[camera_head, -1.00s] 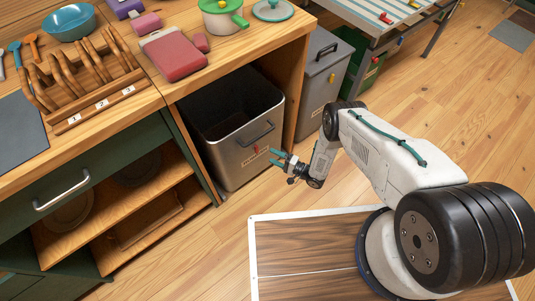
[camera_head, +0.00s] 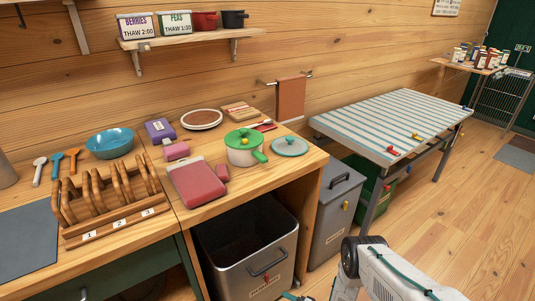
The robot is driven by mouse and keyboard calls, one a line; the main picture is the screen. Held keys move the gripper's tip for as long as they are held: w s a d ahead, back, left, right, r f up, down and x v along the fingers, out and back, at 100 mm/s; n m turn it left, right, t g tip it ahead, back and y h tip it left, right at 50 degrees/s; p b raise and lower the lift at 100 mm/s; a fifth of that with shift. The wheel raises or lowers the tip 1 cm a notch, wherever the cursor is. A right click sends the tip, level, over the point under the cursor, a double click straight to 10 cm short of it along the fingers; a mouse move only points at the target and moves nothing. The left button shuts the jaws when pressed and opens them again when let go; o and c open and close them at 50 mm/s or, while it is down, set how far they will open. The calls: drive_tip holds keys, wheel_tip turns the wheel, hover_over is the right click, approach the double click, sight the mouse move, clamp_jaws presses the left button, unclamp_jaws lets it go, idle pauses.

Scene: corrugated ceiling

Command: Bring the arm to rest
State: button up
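My arm is at the bottom right in the head view, with its dark elbow joint and white link in front of the floor. Only a small teal part of my gripper (camera_head: 297,296) shows at the bottom edge, just below the front of the open metal bin (camera_head: 234,266). The rest of it is cut off by the frame, so whether it is open or shut does not show.
A lidded grey bin (camera_head: 335,215) stands beside the counter. A striped table (camera_head: 395,120) is at the right.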

drive_tip(key=d+f+n+g+h, duration=0.2)
drive_tip(key=d+f+h, duration=0.1)
drive_tip(key=d+h, duration=0.2)
drive_tip(key=w+d+r+n+g+h, duration=0.25)
drive_tip(key=w+d+r+h, duration=0.35)
drive_tip(key=r, duration=0.5)
drive_tip(key=s+d+r+g+h, duration=0.1)
drive_tip(key=d+r, duration=0.2)
drive_tip(key=r, duration=0.6)
drive_tip(key=d+r+g+h, duration=0.1)
drive_tip(key=d+r+g, duration=0.1)
drive_tip(key=r, duration=0.7)
drive_tip(key=s+d+r+g, duration=0.1)
drive_tip(key=d+r, duration=0.2)
drive_tip(key=r, duration=0.6)
drive_tip(key=s+r+g, duration=0.1)
drive_tip(key=s+r, duration=0.5)
drive_tip(key=r, duration=0.6)
drive_tip(key=s+r+g, duration=0.2)
drive_tip(key=s+r, duration=0.4)
drive_tip(key=r, duration=0.7)
drive_tip(key=s+a+r+t, duration=0.1)
drive_tip(key=s+r+t, duration=0.1)
drive_tip(key=s+r, duration=0.8)
drive_tip(key=s+a+r+t+y, duration=0.1)
drive_tip(key=s+a+r+t, duration=0.1)
drive_tip(key=s+r, duration=0.8)
drive_tip(key=shift+s, duration=0.9)
